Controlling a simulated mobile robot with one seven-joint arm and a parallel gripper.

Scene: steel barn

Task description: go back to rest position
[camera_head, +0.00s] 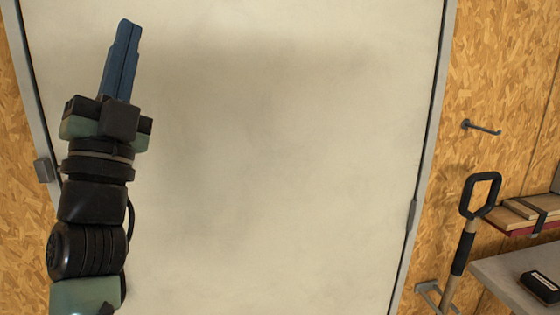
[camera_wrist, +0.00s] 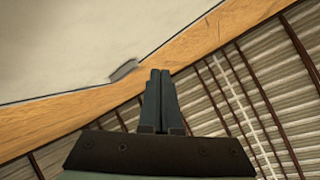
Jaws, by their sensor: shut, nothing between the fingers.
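My gripper (camera_head: 128,28) is raised at the upper left of the head view, pointing up, in front of a pale flat door panel (camera_head: 280,170). Its two blue fingers are together with nothing between them. In the wrist view my gripper (camera_wrist: 160,75) also shows shut and empty, with the fingertips seen against a wooden strip (camera_wrist: 215,35) and a corrugated surface (camera_wrist: 260,90). From these views I cannot tell how far the fingertips are from the panel.
At right, a chipboard wall (camera_head: 500,70) carries a metal peg (camera_head: 482,128). A long-handled tool (camera_head: 463,240) stands below it. A shelf (camera_head: 500,270) holds a dark box (camera_head: 541,287), with strapped boards (camera_head: 530,208) behind. A hinge (camera_head: 43,171) sits at the panel's left edge.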

